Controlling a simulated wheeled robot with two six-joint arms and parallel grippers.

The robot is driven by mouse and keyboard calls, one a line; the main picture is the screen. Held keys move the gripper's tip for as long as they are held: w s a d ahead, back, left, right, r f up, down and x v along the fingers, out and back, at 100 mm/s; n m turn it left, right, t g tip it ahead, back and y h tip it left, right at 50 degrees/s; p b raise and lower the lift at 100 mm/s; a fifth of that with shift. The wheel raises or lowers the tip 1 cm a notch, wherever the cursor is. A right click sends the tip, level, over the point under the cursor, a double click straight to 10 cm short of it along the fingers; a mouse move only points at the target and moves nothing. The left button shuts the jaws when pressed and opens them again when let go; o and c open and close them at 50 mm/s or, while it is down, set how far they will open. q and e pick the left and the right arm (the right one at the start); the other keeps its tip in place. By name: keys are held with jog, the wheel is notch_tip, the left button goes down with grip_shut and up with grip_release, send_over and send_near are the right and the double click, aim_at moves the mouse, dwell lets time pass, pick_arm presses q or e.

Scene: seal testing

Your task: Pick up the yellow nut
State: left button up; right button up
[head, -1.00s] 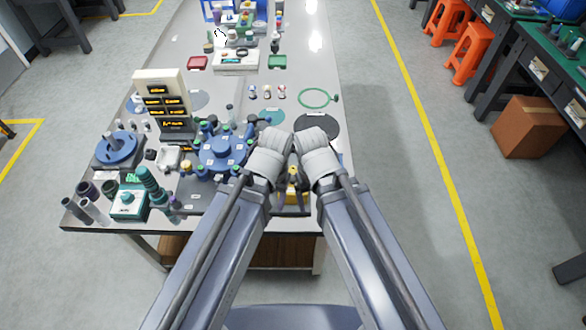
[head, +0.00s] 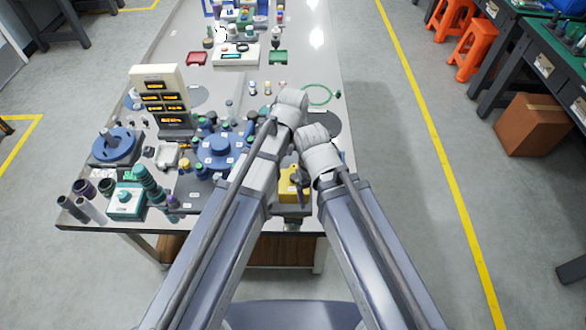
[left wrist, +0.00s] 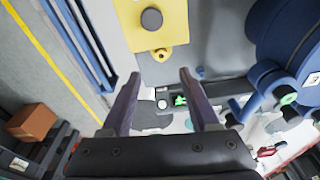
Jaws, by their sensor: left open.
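The yellow nut (left wrist: 161,54) shows in the left wrist view as a small yellow ring-like piece with a dark centre. It sits at the edge of a yellow block (left wrist: 172,35), close to a dark round knob (left wrist: 151,19). My left gripper (left wrist: 158,76) is open and empty. Its two dark fingers point toward the nut, which lies beyond and between the tips, apart from them. In the head view the yellow block (head: 287,190) shows between my two forearms. The nut cannot be made out there. My right gripper is hidden.
A blue round fixture (head: 221,150) with several posts stands left of the yellow block. A display stand (head: 160,95), a teal box (head: 126,201) and dark cylinders crowd the left side. The table's front edge (head: 150,231) is close.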

aim_at(294, 168)
pick_arm(q)
jog(key=shift+w+f+b, duration=0.15)
jog(key=shift+f+b, duration=1.15)
jog(key=shift+f, duration=0.05)
jog(key=shift+w+f+b, duration=0.2)
jog(key=shift+f+b, duration=1.1)
jog(key=shift+b, duration=0.05)
jog(key=shift+w+f+b, duration=0.15)
jog(key=shift+f+b, duration=1.15)
jog(key=shift+f, duration=0.05)
pick_arm(e)
jog(key=shift+f, duration=4)
pick_arm(q)
jog(key=shift+r, duration=0.1)
pick_arm(e)
jog(key=shift+r, duration=0.1)
pick_arm(q)
grip_shut()
